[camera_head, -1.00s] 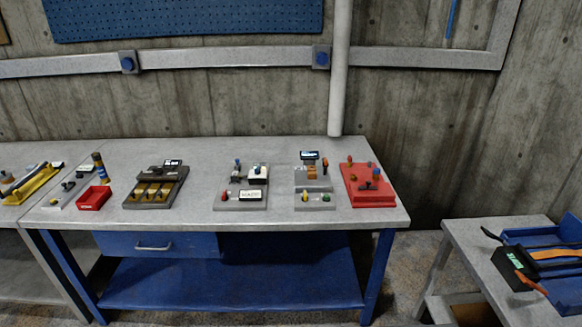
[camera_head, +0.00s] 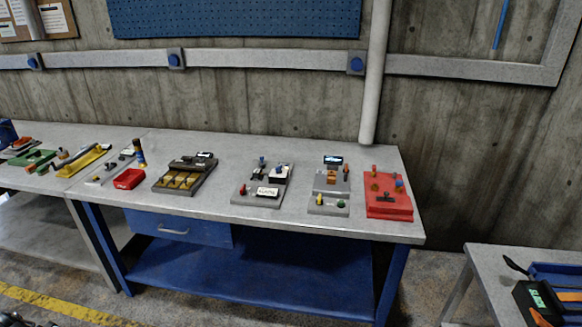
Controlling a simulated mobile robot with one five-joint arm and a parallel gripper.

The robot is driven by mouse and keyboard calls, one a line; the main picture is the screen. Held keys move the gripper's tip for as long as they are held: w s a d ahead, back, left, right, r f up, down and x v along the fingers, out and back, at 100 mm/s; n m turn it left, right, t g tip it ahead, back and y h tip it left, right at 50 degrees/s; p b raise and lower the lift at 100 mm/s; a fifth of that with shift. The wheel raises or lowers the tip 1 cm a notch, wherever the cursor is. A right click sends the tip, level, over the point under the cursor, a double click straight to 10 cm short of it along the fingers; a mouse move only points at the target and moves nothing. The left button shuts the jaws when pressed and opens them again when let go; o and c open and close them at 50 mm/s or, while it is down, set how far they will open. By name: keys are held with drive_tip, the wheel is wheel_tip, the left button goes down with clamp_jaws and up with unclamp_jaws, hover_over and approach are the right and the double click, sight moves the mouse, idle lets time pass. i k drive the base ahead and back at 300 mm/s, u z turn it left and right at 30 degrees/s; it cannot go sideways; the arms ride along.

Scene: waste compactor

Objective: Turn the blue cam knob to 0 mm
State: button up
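Two small blue parts stand out on the workbench. One blue knob (camera_head: 262,161) is on a grey device (camera_head: 243,193) near the middle, which has a white label. Another blue knob (camera_head: 399,184) is on the red device (camera_head: 388,208) at the bench's right end. I cannot tell which is the cam knob, and no mm scale can be read. A grey device (camera_head: 329,209) with a small lit display (camera_head: 333,160) stands between them; its text is too small to read. I see no gripper that I can make out.
The grey bench top (camera_head: 330,146) has a clear strip behind the devices. A side table (camera_head: 500,262) stands at right. A dark, unclear shape lies at the bottom left edge.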

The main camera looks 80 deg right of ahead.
sight(278, 169)
drive_tip(key=z, duration=1.1)
drive_tip(key=i, duration=1)
drive_tip(key=u, duration=0.1)
